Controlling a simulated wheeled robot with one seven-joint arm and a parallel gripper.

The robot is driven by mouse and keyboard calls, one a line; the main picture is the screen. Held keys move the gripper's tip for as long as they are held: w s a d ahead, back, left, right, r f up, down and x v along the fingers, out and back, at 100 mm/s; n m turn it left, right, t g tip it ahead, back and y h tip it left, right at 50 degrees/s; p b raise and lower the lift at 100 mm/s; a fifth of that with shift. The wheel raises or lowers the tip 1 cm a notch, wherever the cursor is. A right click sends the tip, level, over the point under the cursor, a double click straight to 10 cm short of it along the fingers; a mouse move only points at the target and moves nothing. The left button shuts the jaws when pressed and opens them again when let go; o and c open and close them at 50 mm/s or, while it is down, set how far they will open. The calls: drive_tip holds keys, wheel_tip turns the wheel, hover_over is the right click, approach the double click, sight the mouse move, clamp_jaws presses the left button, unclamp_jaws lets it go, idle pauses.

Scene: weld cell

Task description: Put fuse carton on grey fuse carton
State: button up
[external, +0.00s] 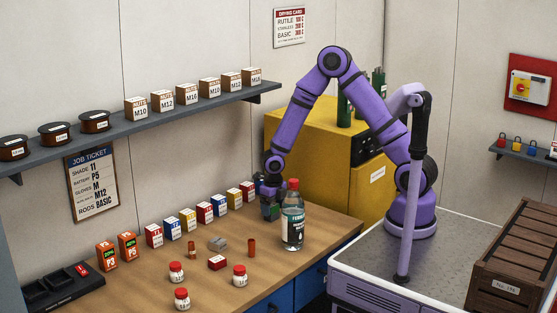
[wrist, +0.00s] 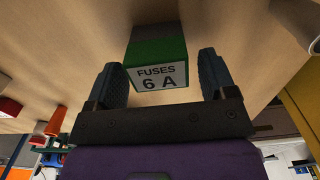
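A green fuse carton (wrist: 157,60) with a white label reading "FUSES 6 A" is between the fingers of my gripper (wrist: 165,82) in the wrist view. A narrow gap shows beside the right finger, so the fingers look open around it. A small grey carton (external: 218,243), likely the grey fuse carton, lies on the bench to the left, nearer the camera.
A clear bottle (external: 292,222) with a red cap stands right beside my gripper. A red carton (external: 217,262) and copper-coloured cylinders (external: 252,247) are near the grey carton. Coloured boxes (external: 188,221) line the wall side. White jars (external: 240,275) stand at the front.

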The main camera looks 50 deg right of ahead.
sight(273, 206)
wheel_tip(273, 206, up, 12)
drive_tip(key=s+d+r+m+t+h, duration=0.1)
drive_tip(key=s+d+r+m, duration=0.3)
drive_tip(key=d+r+m, duration=0.45)
drive_tip(key=s+d+r+m+t, duration=0.1)
drive_tip(key=s+d+r+m, duration=0.2)
drive_tip(key=s+r+m, duration=0.2)
drive_tip(key=s+d+r+m+t, duration=0.1)
drive_tip(key=s+d+r+m, duration=0.3)
drive_tip(key=s+m, duration=0.6)
drive_tip(key=s+d+r+m+t+y, duration=0.1)
drive_tip(key=s+r+m, duration=0.5)
drive_tip(key=m, duration=0.6)
drive_tip(key=shift+s+d+r+t, duration=0.25)
drive_tip(key=shift+s+d+t, duration=0.35)
drive_tip(key=shift+s+d, duration=0.55)
